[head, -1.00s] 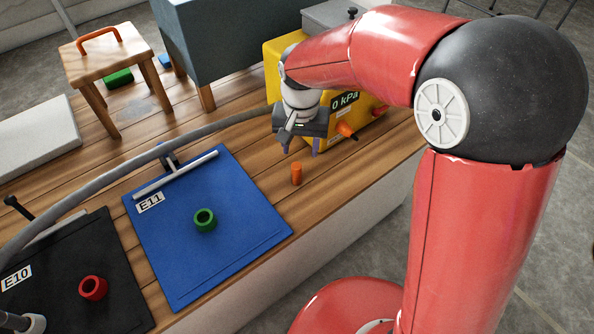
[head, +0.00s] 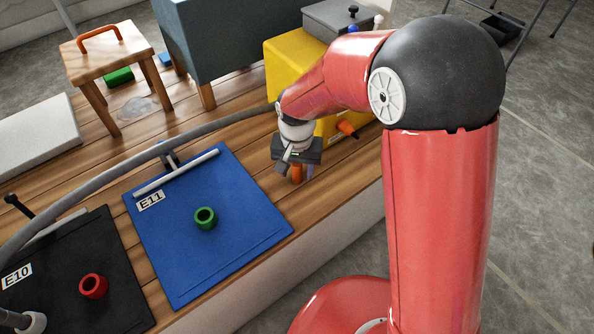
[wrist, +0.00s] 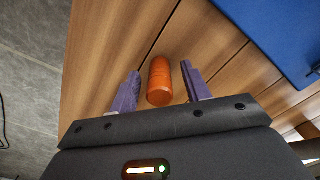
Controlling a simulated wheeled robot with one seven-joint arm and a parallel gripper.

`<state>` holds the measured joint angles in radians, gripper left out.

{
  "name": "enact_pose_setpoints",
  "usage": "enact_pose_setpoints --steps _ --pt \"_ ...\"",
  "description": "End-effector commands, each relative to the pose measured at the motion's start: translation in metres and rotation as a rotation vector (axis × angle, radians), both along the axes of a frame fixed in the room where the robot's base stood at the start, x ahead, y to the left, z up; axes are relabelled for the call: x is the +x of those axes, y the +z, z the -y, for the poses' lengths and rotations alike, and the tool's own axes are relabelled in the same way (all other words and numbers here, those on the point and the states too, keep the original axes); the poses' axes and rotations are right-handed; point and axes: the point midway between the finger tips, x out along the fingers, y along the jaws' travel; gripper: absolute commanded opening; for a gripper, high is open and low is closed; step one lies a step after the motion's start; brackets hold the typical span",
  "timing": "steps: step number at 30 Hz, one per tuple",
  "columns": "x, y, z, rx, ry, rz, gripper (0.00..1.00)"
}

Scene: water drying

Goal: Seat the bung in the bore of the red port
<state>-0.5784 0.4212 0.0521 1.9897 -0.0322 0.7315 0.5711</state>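The orange bung (head: 297,172) stands on the wooden bench to the right of the blue mat. In the wrist view the bung (wrist: 159,80) lies between the two purple fingers with a gap on each side. My gripper (head: 294,177) is open and low around the bung; it also shows in the wrist view (wrist: 160,90). The red port (head: 93,287) is a ring with a dark bore on the black mat labelled E10, at the lower left. A green port (head: 205,218) sits on the blue mat labelled E11.
A grey hose (head: 110,170) arches over the bench and mats. A yellow box (head: 290,65) with an orange nozzle stands just behind my gripper. A T-shaped bar (head: 176,176) lies along the blue mat's back edge. A small stool (head: 107,55) stands at the back left.

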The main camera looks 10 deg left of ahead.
Motion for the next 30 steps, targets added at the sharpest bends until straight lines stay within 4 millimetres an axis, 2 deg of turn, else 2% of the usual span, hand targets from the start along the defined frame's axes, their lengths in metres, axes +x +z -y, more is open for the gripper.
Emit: enact_pose_setpoints --steps 2,10,18,23,26,30 --pt "0.0 0.0 0.0 0.0 0.0 0.0 0.37" --pt "0.0 0.0 0.0 0.0 0.0 0.0 0.01" --pt "0.0 0.002 0.0 0.001 0.0 0.001 0.0" --pt "0.001 0.012 0.0 0.002 0.0 0.003 0.0" --pt "0.001 0.026 0.0 0.003 0.0 0.004 0.0" --pt "0.001 0.057 -0.001 0.004 -0.001 0.006 0.0"
